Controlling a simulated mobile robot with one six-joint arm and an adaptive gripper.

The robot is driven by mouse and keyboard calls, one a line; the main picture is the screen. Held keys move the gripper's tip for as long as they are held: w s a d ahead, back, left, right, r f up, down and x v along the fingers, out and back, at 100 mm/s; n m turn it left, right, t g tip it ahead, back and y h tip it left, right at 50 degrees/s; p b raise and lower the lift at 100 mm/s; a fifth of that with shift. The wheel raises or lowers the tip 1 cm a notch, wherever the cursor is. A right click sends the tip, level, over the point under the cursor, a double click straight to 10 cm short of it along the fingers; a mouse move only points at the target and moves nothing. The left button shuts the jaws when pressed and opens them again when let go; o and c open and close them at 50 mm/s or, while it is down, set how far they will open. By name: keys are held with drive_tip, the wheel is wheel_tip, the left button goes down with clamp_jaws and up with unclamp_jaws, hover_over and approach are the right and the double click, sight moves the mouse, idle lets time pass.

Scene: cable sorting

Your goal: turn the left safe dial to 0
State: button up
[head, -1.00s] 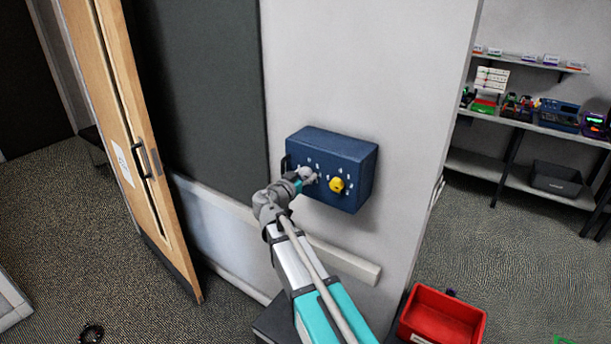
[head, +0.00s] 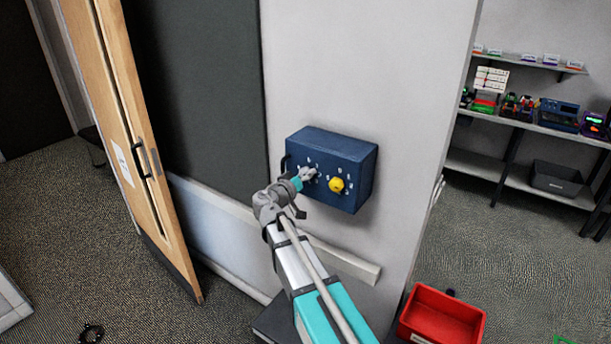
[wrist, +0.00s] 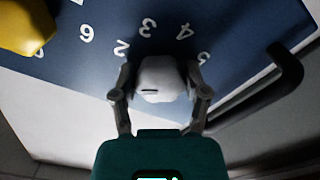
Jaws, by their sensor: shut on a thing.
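A blue safe box (head: 350,148) is mounted on the white wall in the head view. Its left dial is mostly hidden behind my gripper (head: 307,174) there. In the wrist view the left dial (wrist: 160,78) is a white knob, and my gripper (wrist: 160,92) is shut on it, one finger on each side. A dark mark shows on the knob's left part. White numbers 2, 3, 4 and part of a 5 show around it. The yellow right dial (head: 337,185) sits to the right in the head view; it is at the upper left in the wrist view (wrist: 28,25).
A dark handle (wrist: 285,72) stands out at the box's edge in the wrist view. A wooden door (head: 140,150) is at the left. A red bin (head: 440,318) is on the floor at the lower right. Shelves (head: 530,125) with devices stand at the right.

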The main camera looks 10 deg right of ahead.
drive_tip(key=n, duration=0.5)
drive_tip(key=shift+n, duration=0.3)
drive_tip(key=n, duration=0.5)
drive_tip(key=shift+r+n, duration=0.1)
drive_tip(key=shift+n, duration=0.2)
drive_tip(key=o, duration=1.1)
drive_tip(key=shift+o, duration=0.2)
drive_tip(key=shift+s, duration=0.1)
drive_tip(key=v, duration=1.1)
drive_tip(key=shift+s+a, duration=0.25)
drive_tip(key=shift+a, duration=0.05)
drive_tip(key=shift+d, duration=0.1)
